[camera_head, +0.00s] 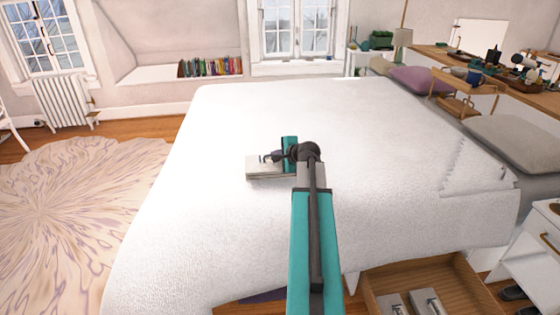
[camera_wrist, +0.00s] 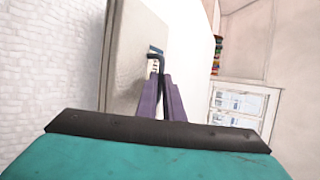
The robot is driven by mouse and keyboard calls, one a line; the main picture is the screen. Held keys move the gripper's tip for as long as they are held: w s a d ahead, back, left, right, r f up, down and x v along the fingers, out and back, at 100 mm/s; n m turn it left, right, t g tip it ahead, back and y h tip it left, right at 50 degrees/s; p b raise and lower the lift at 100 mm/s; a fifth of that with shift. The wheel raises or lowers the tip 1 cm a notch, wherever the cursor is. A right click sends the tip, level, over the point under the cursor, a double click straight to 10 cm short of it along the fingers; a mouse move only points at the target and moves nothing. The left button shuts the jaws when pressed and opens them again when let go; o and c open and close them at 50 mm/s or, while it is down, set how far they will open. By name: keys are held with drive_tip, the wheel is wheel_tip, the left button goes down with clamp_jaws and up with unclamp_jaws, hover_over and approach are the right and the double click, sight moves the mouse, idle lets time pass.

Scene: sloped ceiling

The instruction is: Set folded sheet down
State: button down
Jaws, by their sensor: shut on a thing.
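The folded sheet (camera_head: 262,174) is a pale grey-white flat block over the middle of the white bed (camera_head: 230,230). It also shows as a beige-grey slab in the wrist view (camera_wrist: 130,55). My gripper (camera_head: 272,157) is shut on the sheet near its upper edge; its purple fingers (camera_wrist: 160,95) show in the wrist view. The sheet is very close to the bedcover. I cannot tell whether it touches. Part of the sheet is hidden by my gripper and wrist.
The bed around the sheet is broad and clear. A grey pillow (camera_head: 515,140) and a mauve pillow (camera_head: 415,80) lie along the right side. An open wooden drawer (camera_head: 465,285) with similar folded items stands at the lower right. A cluttered wooden shelf (camera_head: 500,77) runs behind the pillows.

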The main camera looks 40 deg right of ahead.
sight(276, 164)
drive_tip(key=shift+w+d, duration=0.3)
drive_tip(key=shift+w, duration=0.1)
drive_tip(key=shift+s+f, duration=0.1)
drive_tip(key=shift+f, duration=1.65)
drive_tip(key=shift+f, duration=0.25)
drive_tip(key=c, duration=1.9)
unclamp_jaws()
drive_tip(key=shift+r, duration=0.1)
drive_tip(key=shift+r, duration=0.2)
drive_tip(key=v, duration=1.2)
drive_tip(key=shift+a+f, duration=0.1)
